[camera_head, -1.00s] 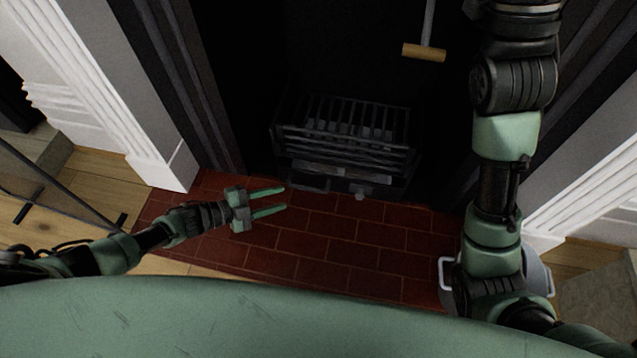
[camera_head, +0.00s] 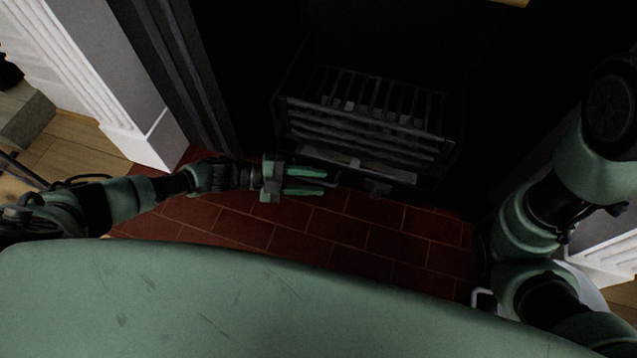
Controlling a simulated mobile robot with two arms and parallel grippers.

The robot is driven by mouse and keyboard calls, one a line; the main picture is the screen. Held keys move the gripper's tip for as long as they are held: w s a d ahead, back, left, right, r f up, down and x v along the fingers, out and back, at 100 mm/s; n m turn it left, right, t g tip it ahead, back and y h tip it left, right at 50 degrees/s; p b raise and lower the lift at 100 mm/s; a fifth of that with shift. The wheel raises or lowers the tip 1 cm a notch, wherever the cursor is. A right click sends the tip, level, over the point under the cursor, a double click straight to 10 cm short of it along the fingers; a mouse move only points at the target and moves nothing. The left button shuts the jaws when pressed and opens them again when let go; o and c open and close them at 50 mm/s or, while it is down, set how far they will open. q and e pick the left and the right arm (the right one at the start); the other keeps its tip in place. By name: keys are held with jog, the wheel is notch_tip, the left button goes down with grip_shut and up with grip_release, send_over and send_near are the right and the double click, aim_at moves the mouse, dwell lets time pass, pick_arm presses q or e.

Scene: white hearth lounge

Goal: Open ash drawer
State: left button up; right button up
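The dark iron fire grate (camera_head: 365,125) stands in the black fireplace opening. Beneath its bars is the ash drawer front (camera_head: 345,168), low and very dark, with a paler strip along its top. A small knob or catch (camera_head: 378,187) shows at its lower right. My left gripper (camera_head: 325,182) reaches in from the left, its two green fingers apart with nothing visible between them. The fingertips are just in front of the drawer's left part, low over the bricks. I cannot tell whether they touch it. My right arm runs up the right side; its gripper is out of view.
A red brick hearth (camera_head: 335,227) lies in front of the grate, mostly clear. A white fireplace surround (camera_head: 150,130) stands at the left. A pail with a pale handle (camera_head: 482,297) is partly hidden by my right arm. A wooden handle (camera_head: 512,2) shows at the top edge.

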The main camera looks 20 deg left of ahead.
pick_arm(q)
jog(key=shift+w+d+f, duration=0.15)
jog(key=shift+w+d, duration=0.05)
jog(key=shift+d, duration=0.4)
grip_shut()
jog(key=shift+a, duration=0.1)
dwell(1.0)
